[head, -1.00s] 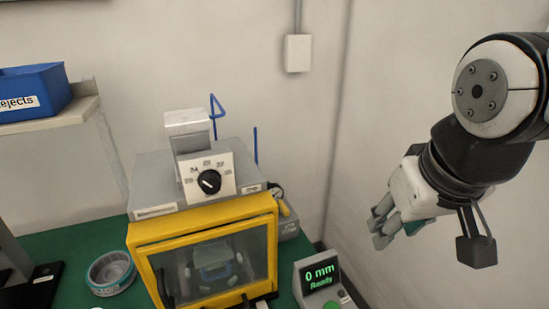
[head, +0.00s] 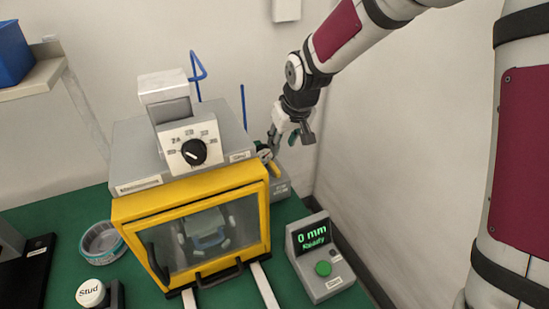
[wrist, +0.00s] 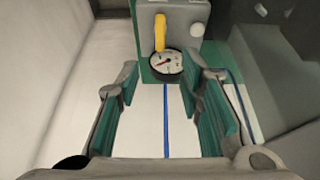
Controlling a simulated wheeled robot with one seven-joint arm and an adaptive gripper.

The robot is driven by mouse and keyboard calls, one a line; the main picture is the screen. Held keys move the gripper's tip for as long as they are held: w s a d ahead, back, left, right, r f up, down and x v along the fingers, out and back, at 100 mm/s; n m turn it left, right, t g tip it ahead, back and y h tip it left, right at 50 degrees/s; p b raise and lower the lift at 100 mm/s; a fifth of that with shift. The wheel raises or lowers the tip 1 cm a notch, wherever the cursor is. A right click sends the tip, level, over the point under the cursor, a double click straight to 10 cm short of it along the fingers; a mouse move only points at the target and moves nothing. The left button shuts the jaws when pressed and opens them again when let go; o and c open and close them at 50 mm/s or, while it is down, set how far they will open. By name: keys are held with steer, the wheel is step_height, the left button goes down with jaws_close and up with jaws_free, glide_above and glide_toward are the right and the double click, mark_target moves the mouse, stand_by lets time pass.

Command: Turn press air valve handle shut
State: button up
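The yellow valve handle (wrist: 160,33) shows at the top of the wrist view, lying up and down in the picture against a grey block (wrist: 180,20). A round pressure gauge (wrist: 166,62) sits just below it. In the head view the gauge (head: 264,153) is beside the press's right side, above the grey valve block (head: 281,189); the handle is small and partly obscured there. My gripper (wrist: 161,72) is open, with green-padded fingers apart and nothing between them. In the head view my gripper (head: 284,136) is close above and behind the gauge; contact with the handle is not visible.
The press (head: 190,190) with its yellow-framed door stands left of my gripper. A blue tube (head: 198,68) rises behind it. A display box (head: 320,258) reading 0 mm stands at front right. The wall is close behind and to the right.

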mark_target(275, 166)
steer(key=x, duration=1.3)
steer(key=shift+f, duration=0.25)
jaws_close()
